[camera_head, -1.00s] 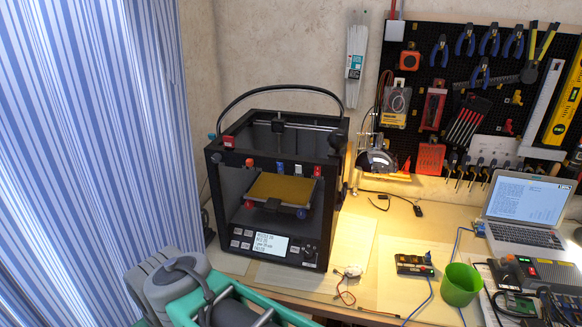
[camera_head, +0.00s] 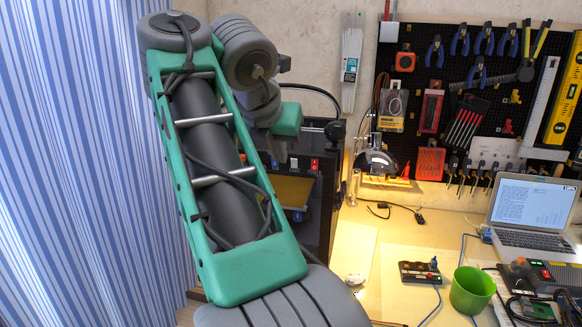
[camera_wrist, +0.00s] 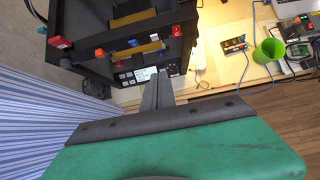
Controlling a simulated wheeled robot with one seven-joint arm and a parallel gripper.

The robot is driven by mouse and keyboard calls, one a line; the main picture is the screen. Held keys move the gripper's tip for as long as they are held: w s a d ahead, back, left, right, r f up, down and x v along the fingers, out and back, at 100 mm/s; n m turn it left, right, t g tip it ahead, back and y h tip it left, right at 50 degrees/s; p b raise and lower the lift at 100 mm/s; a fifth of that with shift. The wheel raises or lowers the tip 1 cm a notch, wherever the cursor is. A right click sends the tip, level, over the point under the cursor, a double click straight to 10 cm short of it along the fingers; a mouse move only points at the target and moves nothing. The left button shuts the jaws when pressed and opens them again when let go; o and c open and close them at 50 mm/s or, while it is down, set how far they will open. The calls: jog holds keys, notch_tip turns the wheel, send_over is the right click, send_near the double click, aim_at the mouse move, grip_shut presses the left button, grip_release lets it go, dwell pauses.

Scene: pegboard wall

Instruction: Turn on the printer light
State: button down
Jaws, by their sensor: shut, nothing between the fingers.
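The black 3D printer (camera_head: 325,190) stands on the workbench, mostly hidden behind my raised arm in the head view. A red switch (camera_head: 314,165) shows on its upper front bar, beside a small white one. In the wrist view the printer (camera_wrist: 85,20) fills the upper left, with red, blue, orange and white parts along its bar and a red switch (camera_wrist: 176,30) at the right end. Its lit display (camera_wrist: 146,74) is partly visible below. My gripper (camera_wrist: 158,76) is shut and empty, in front of the printer. In the head view its fingers (camera_head: 280,155) appear near the upper front.
A green cup (camera_head: 471,290), a small box with buttons (camera_head: 419,273) and a laptop (camera_head: 530,210) are on the bench to the right. A pegboard (camera_head: 440,110) with tools hangs behind. A striped curtain (camera_head: 80,160) hangs at the left.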

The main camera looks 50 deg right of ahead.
aim_at(291, 160)
jog(key=w+d+f+b, duration=0.1)
jog(key=d+f, duration=0.1)
jog(key=d, duration=0.1)
jog(key=w+d+f+b, duration=0.1)
jog(key=d+f+b, duration=0.1)
jog(key=d, duration=0.1)
jog(key=w+d+f+b, duration=0.1)
jog(key=d+f, duration=0.1)
jog(key=d, duration=0.1)
jog(key=shift+w+b, duration=0.3)
jog(key=shift+w, duration=0.1)
jog(key=shift+w+d, duration=0.1)
